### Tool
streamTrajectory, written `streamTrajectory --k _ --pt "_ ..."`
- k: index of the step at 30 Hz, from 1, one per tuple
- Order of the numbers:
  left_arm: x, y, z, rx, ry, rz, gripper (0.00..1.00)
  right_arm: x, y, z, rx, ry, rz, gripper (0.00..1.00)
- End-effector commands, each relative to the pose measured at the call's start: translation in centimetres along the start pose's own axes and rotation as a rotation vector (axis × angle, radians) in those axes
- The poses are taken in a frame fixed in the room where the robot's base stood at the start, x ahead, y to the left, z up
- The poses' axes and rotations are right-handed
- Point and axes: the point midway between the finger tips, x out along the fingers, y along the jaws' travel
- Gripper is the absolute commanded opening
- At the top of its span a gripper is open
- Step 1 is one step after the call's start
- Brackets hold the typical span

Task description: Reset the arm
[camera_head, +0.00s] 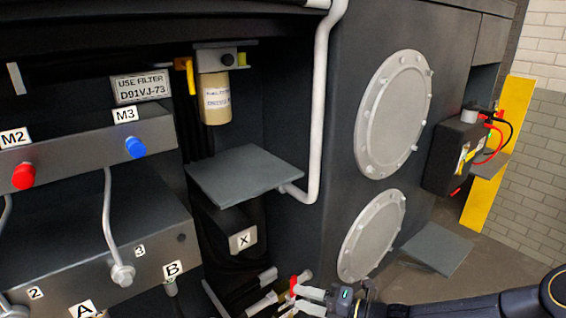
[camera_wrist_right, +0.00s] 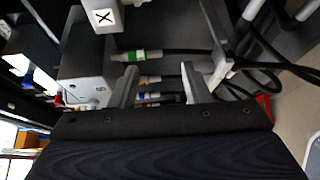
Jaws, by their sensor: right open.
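My right gripper (camera_head: 312,300) comes in from the lower right of the head view, low in front of the harvester chassis. In the right wrist view its two fingers (camera_wrist_right: 160,88) stand apart, and no object is held between them. Behind the fingers in that view are hoses with coloured bands, one green (camera_wrist_right: 140,55). In the head view several pale hose ends (camera_head: 262,283) lie close to the left of the gripper. A block marked X (camera_head: 243,240) sits above them, and its label also shows in the right wrist view (camera_wrist_right: 103,17). My left gripper is not in view.
A grey shelf plate (camera_head: 240,174) juts out under the fuel filter (camera_head: 216,98). A white pipe (camera_head: 318,110) runs down beside it. Boxes with a red knob (camera_head: 23,176) and a blue knob (camera_head: 136,147) stand left. A black battery (camera_head: 456,157) is at right. Floor shows at lower right.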

Motion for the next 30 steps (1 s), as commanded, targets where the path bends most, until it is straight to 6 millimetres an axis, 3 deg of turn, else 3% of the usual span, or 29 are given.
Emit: streamTrajectory --k 1,3,8,12,18,21,22,25,30 --pt "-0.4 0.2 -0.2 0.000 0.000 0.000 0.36 -0.9 1.9 -1.4 -0.246 0.065 -0.049 0.43" --pt "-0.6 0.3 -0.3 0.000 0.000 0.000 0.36 -2.3 3.5 -3.5 -0.575 0.162 -0.101 0.43" --pt "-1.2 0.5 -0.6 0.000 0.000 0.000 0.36 -6.4 6.3 -7.5 -1.287 0.411 -0.185 0.43" --pt "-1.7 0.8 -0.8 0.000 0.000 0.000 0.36 -10.8 8.1 -10.4 -1.861 0.662 -0.223 0.43" --pt "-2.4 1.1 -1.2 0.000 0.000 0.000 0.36 -17.6 9.7 -13.4 -2.564 1.090 -0.225 0.43" --pt "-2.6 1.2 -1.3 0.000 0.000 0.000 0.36 -20.6 10.1 -14.4 -2.816 1.310 -0.208 0.43" --pt "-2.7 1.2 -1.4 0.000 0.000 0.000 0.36 -21.3 10.1 -14.6 2.787 -1.328 0.194 0.43" --pt "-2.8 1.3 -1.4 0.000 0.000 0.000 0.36 -23.2 10.1 -15.1 2.573 -1.316 0.150 0.43" --pt "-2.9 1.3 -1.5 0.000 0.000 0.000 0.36 -24.6 10.0 -15.4 2.411 -1.309 0.114 0.43"
